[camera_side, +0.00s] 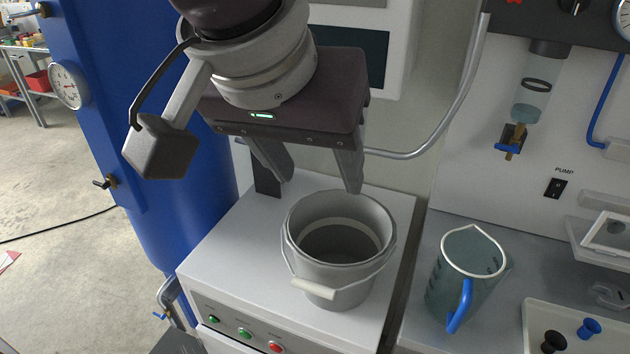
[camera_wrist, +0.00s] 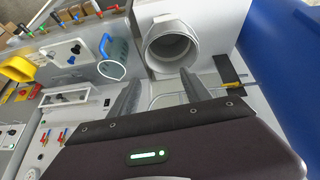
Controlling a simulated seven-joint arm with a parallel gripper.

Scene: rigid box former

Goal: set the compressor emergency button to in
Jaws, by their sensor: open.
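My gripper (camera_side: 319,186) is open and empty, pointing down above a grey bucket (camera_side: 345,296), with its fingers apart. Both fingers also show in the wrist view (camera_wrist: 158,76), beside the bucket. A red button (camera_side: 275,346) sits on the front panel of the white cabinet, at the lower edge of the side view, to the right of two green buttons (camera_side: 245,333). I see no readable label marking it as the compressor emergency button, and cannot tell whether it is in or out. My gripper is well above and behind these buttons. The wrist view does not clearly show them.
The bucket stands on the white cabinet top (camera_side: 240,240), its handle hanging at the front. A blue tank (camera_side: 130,110) with a gauge (camera_side: 68,84) stands at left. A jug (camera_side: 460,275) and a tray (camera_side: 540,316) are on the right counter, below a pump switch (camera_side: 555,188).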

